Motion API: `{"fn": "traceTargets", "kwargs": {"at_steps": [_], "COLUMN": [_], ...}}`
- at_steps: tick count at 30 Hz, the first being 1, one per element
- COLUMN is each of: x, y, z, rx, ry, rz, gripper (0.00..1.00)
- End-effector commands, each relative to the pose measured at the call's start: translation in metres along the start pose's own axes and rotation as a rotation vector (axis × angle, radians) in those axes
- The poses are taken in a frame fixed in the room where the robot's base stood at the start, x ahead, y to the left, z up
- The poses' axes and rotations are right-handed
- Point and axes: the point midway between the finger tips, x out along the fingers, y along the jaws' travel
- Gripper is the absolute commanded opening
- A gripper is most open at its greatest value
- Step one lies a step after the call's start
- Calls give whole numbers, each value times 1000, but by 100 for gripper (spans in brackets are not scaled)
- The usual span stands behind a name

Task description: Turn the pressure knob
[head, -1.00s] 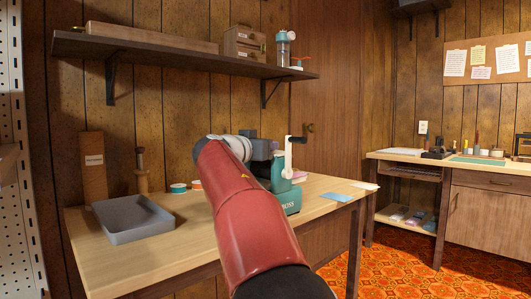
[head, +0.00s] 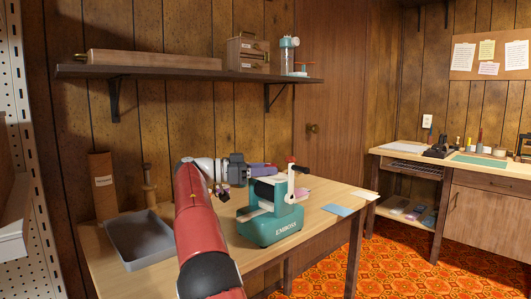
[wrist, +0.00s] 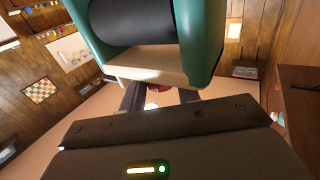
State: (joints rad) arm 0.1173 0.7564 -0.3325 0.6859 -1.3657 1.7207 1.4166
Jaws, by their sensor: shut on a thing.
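The teal embosser (head: 268,228), marked EMBOSS, stands on the wooden table with a dark roller and a white crank arm (head: 291,185) on its right side. In the wrist view its teal frame and dark roller (wrist: 132,20) fill the top. My gripper (head: 268,169) is over the top of the embosser. In the wrist view its dark fingers (wrist: 160,97) close around a dark red knob (wrist: 158,88), mostly hidden by the fingers and the pale part of the frame. The head view hides this knob behind the fingers.
A grey tray (head: 142,262) lies on the table's left, with a wooden-handled tool (head: 149,185) behind it. Blue and pale cards (head: 337,209) lie at the table's right end. A shelf (head: 190,73) with boxes runs above my arm.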

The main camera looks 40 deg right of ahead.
Motion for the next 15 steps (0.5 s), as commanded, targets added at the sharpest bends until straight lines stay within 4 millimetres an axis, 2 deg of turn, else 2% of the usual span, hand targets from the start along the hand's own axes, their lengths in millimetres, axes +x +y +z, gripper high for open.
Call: {"fn": "traceTargets", "kwargs": {"at_steps": [1, 15], "x": [-1, 1], "y": [-2, -2], "z": [-6, 0], "rx": [-1, 1], "ry": [2, 0], "rz": [20, 109], "gripper": [9, 9]}}
